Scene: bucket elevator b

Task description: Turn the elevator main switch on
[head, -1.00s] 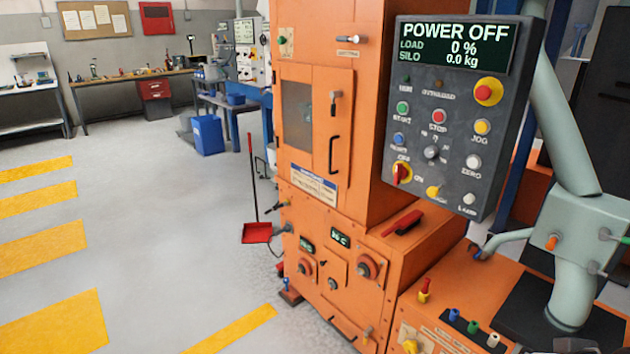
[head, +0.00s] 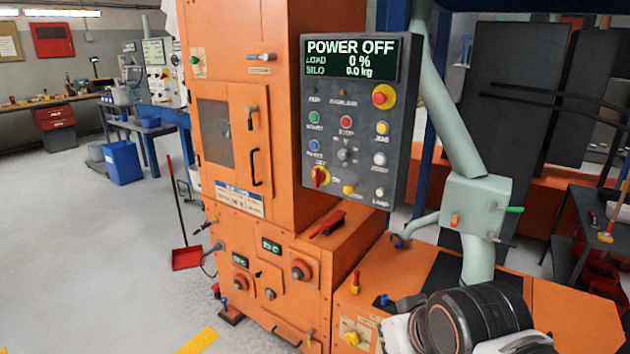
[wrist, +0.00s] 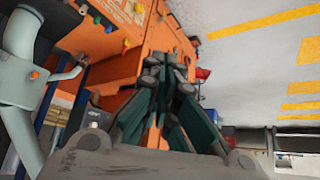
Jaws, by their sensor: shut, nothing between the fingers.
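The control panel (head: 352,215) is a dark grey box on the orange elevator, and its screen (head: 350,60) reads POWER OFF, load 0 %, silo 0.0 kg. A red rotary switch on a yellow plate (head: 320,177) sits at the panel's lower left; its handle looks upright. My gripper (wrist: 172,72) shows in the wrist view, with dark green fingers shut and empty. It is apart from the panel, and the orange machine is beyond it. The fingers are not seen in the head view; only a part of my arm shows at the bottom right.
The orange elevator body (head: 262,130) stands left of the panel. A pale green pipe and box (head: 478,205) stand right of it. A low orange base (head: 570,310) lies below. A dark shelf with red bins (head: 592,255) is at the far right. Floor at left is open.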

